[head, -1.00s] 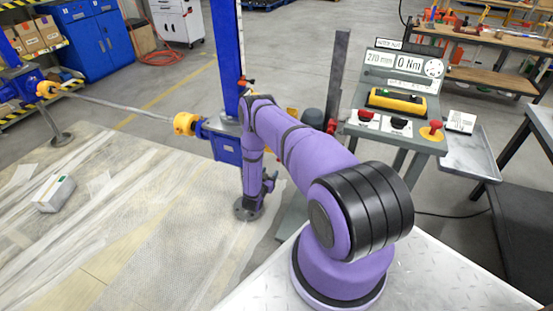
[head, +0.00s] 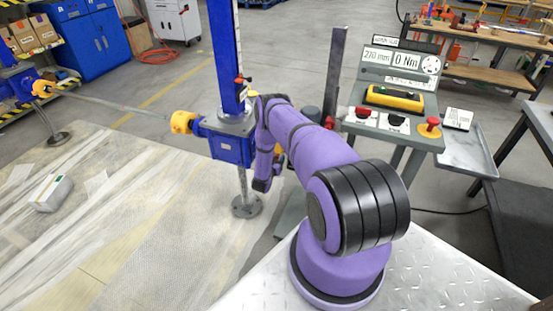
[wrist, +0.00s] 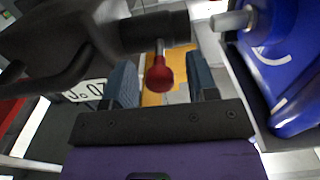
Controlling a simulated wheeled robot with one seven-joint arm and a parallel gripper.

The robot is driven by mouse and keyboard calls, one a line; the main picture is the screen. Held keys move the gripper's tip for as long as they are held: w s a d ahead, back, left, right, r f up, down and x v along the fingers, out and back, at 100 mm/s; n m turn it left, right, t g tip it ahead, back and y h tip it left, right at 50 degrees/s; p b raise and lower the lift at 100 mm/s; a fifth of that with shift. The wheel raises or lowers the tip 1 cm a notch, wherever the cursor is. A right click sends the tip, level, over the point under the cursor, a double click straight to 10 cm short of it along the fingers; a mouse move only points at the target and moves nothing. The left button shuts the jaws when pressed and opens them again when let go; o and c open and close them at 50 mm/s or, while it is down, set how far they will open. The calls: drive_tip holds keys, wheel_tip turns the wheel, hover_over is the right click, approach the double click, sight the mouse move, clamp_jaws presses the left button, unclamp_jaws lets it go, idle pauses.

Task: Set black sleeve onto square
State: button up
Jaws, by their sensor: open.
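In the wrist view, the black sleeve (wrist: 155,32) lies level at the end of a dark drive body (wrist: 65,35). Its open end faces the pale grey shaft stub (wrist: 230,20) on the blue jack gearbox (wrist: 285,60). A small gap separates sleeve and stub. The stub's square section is too blurred to confirm. A red knob (wrist: 160,76) on a short stem hangs below the sleeve. My gripper (wrist: 160,64) is open, with one finger on each side of the knob, apart from it. The gearbox also shows in the head view (head: 232,142); my arm hides the sleeve there.
A control console (head: 392,105) with "270 mm" and "0 Nm" readouts stands right of the jack. A dark upright post (head: 335,75) rises between them. A yellow coupling (head: 182,122) and long shaft (head: 110,104) run left. A white box (head: 50,193) lies on the sheeted floor.

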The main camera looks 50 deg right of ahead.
clamp_jaws()
drive_tip(key=w+a, duration=0.2)
drive_tip(key=w, duration=0.4)
drive_tip(key=shift+a, duration=0.2)
unclamp_jaws()
drive_tip(key=v, duration=1.1)
drive_tip(key=shift+f, duration=0.1)
idle(0.4)
